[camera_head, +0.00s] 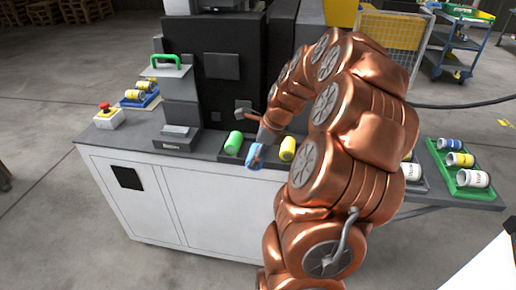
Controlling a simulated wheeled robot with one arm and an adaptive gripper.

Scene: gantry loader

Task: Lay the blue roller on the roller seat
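My gripper (258,160) is over the front edge of the cabinet top, seen small and partly turned away. A blue piece, which looks like the blue roller (259,173), is at its fingertips and seems held between them, partly covered by the fingers. A green roller (234,142) lies on the dark seat strip (221,156) to the left of my gripper. A yellow roller (288,148) lies to its right. The strip between them is partly hidden behind my gripper. I cannot tell whether the blue piece touches it.
A black machine column (228,100) stands behind the strip. An emergency stop box (108,117) and a blue tray (140,101) with yellow rollers are at the left. A green tray (483,191) with blue, yellow and white labelled cylinders is at the right. My arm hides part of the cabinet top.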

